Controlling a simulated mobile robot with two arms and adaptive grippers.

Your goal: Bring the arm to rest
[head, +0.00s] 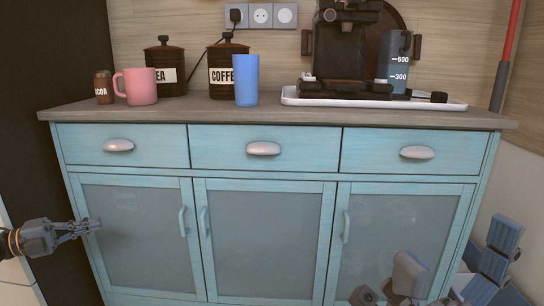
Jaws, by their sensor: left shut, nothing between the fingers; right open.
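My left gripper (78,229) comes in at the left edge, in front of the left cabinet door. Its dark fingers point to the right, shut, with nothing between them. My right gripper (388,285) shows only in part at the bottom, right of centre. Its grey fingers are apart and empty, and the lower part is cut off by the frame edge.
A light-blue cabinet (265,190) with drawers and glazed doors fills the middle. Its top holds a pink mug (141,87), blue cup (246,80), canisters and a coffee machine (345,45) on a white tray (290,97). Blue-grey parts (495,250) stand at lower right.

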